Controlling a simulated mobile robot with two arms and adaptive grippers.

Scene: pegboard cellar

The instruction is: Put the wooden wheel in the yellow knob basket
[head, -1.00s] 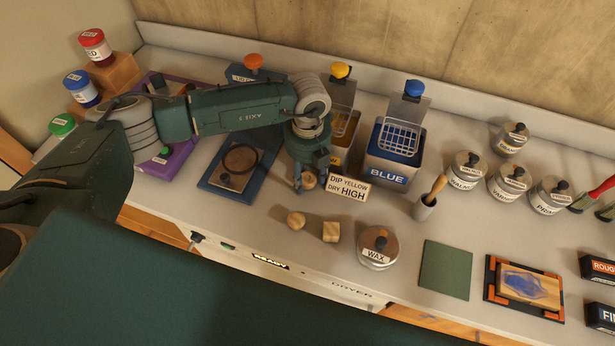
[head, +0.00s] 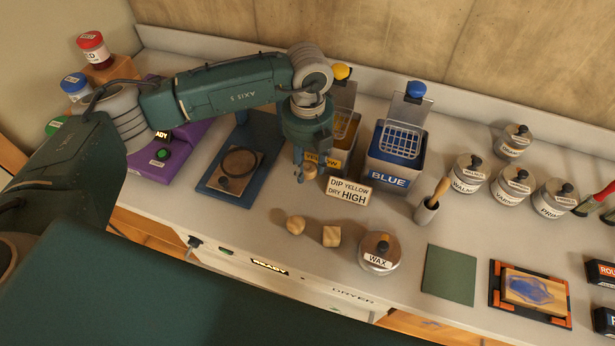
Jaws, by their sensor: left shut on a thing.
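My left gripper (head: 304,176) points down in front of the yellow dip tank (head: 322,160). The yellow knob (head: 342,71) stands at the top of the holder behind the tank. My arm hides most of the yellow knob basket and part of the tank. My right gripper is not in view.
The sign (head: 349,193) stands right of the gripper. The blue tank (head: 393,158) with its wire basket (head: 403,139) is farther right. A wooden ball (head: 296,225), a wooden cube (head: 332,236) and a wax tin (head: 379,253) stand in front. A blue-framed press (head: 232,190) is left.

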